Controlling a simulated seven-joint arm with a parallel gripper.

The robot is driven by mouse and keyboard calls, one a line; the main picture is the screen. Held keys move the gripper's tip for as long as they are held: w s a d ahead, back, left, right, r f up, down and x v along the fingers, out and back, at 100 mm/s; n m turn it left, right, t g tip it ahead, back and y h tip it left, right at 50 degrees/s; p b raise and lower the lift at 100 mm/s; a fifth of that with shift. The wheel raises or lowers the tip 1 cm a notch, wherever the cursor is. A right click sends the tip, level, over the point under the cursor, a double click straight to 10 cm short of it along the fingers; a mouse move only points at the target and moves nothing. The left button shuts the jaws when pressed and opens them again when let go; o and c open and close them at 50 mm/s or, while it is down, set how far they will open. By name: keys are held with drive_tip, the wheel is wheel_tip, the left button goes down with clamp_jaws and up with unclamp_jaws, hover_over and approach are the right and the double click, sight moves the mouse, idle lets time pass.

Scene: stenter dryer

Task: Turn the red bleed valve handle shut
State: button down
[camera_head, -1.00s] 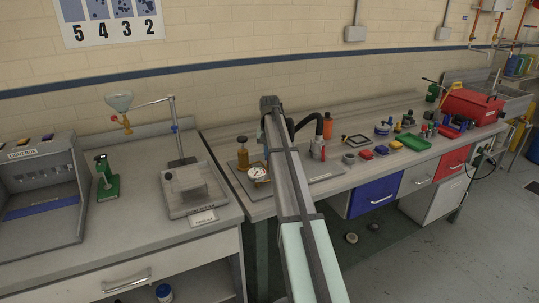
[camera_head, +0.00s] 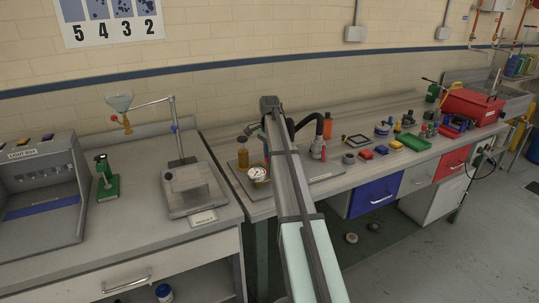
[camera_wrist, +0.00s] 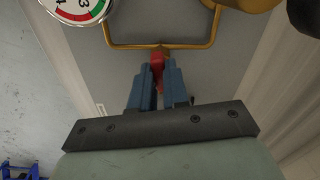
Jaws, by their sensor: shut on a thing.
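The red bleed valve handle (camera_wrist: 157,60) shows in the wrist view as a small red piece between my fingertips, in front of a grey plate. My gripper (camera_wrist: 158,72) has blue fingers and is shut on this handle. The fingers hide most of the handle, so its angle is hard to tell. A brass-coloured pipe loop (camera_wrist: 160,44) runs just beyond the fingertips. In the head view my arm covers the valve and the gripper. The round white pressure gauge (camera_head: 257,173) shows left of my arm, and part of it is in the wrist view (camera_wrist: 80,8).
An amber cylinder (camera_head: 243,158) stands behind the gauge. A black curved hose (camera_head: 322,120) rises right of my arm. A grey instrument (camera_head: 190,190) stands on the left bench. Small coloured items and a green tray (camera_head: 412,142) lie farther right.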

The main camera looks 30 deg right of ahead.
drive_tip(key=shift+m, duration=1.1)
drive_tip(key=c, duration=1.1)
unclamp_jaws()
drive_tip(key=shift+r, duration=0.1)
wheel_tip(320, 180, up, 14)
drive_tip(key=shift+f, duration=0.2)
